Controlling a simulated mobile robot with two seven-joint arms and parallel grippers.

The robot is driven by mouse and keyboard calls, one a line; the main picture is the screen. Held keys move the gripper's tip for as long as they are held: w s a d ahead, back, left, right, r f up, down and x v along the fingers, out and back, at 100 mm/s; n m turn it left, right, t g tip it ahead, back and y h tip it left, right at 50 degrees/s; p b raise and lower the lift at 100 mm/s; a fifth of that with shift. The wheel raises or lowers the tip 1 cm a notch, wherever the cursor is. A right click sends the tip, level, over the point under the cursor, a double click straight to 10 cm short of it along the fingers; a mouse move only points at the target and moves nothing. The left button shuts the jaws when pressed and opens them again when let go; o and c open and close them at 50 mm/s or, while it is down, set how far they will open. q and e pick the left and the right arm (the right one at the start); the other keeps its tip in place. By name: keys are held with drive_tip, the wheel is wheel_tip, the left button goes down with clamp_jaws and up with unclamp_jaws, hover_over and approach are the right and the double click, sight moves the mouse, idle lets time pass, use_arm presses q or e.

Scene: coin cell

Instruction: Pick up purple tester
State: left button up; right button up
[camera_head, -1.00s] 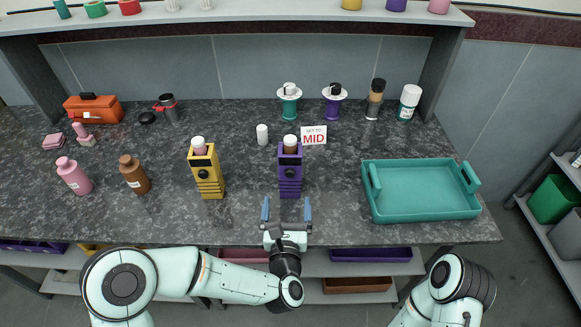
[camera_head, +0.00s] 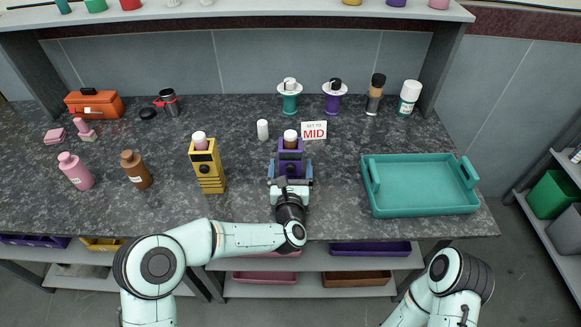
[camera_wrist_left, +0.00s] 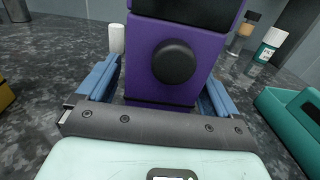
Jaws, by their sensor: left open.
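The purple tester (camera_head: 291,158) stands upright on the dark counter in the head view, with a brown-and-white capped piece on top. In the left wrist view the purple tester (camera_wrist_left: 172,62) fills the middle, its round black knob facing me. My left gripper (camera_head: 290,172) is open, with one blue finger on each side of the tester's body. In the left wrist view the left gripper (camera_wrist_left: 160,85) shows its fingers flanking the tester, with a small gap visible at least on the left. The tester hides part of the fingertips. My right gripper is not in view.
A yellow tester (camera_head: 207,165) stands to the left. A teal tray (camera_head: 420,210) lies to the right. A "SET TO MID" sign (camera_head: 314,131) and a white cylinder (camera_head: 262,130) stand behind the tester. Pink (camera_head: 76,171) and brown (camera_head: 136,169) bottles are farther left.

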use_arm(q)
drive_tip(key=c, duration=1.2)
drive_tip(key=shift+r, duration=0.1)
